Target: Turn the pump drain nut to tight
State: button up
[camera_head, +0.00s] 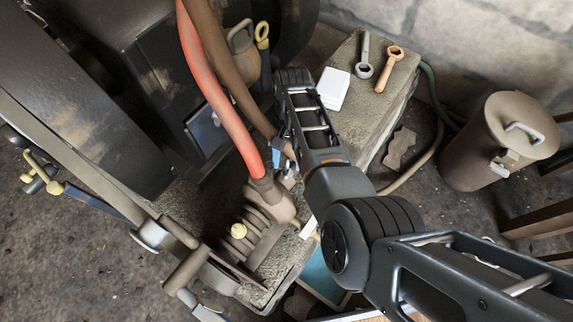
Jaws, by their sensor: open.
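The pump (272,207) looks like a brown, ribbed body on the stone base, left of my arm, with a red hose running into its top. A small yellow knob (238,230) shows on its ribbed side. I cannot pick out the drain nut for sure; it may be hidden by my arm or be too small to tell. My gripper (284,158) is mostly hidden under my wrist, close above the pump's upper right side. It is open, and I see nothing held in it. I cannot tell whether it touches anything.
A stone block (372,108) carries a white box (332,88), a grey wrench (364,58) and an orange-brown wrench (388,70). A brown lidded can (500,142) stands at right. The red hose (222,92) passes left of my wrist. Dark machinery (75,125) fills the left.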

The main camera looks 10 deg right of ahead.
jog(key=shift+x, duration=1)
grip_shut()
jog(key=shift+r, duration=0.1)
jog(key=m+y+p, duration=0.1)
jog(key=m+p, duration=0.2)
jog(key=shift+d+r, duration=0.1)
jog(key=shift+d, duration=0.1)
jog(key=shift+s+m+t+y+p, duration=0.1)
jog(key=shift+m+t+y+p, duration=0.45)
jog(key=shift+m+p, duration=0.75)
jog(key=shift+f+m, duration=0.25)
jog(key=shift+m, duration=0.05)
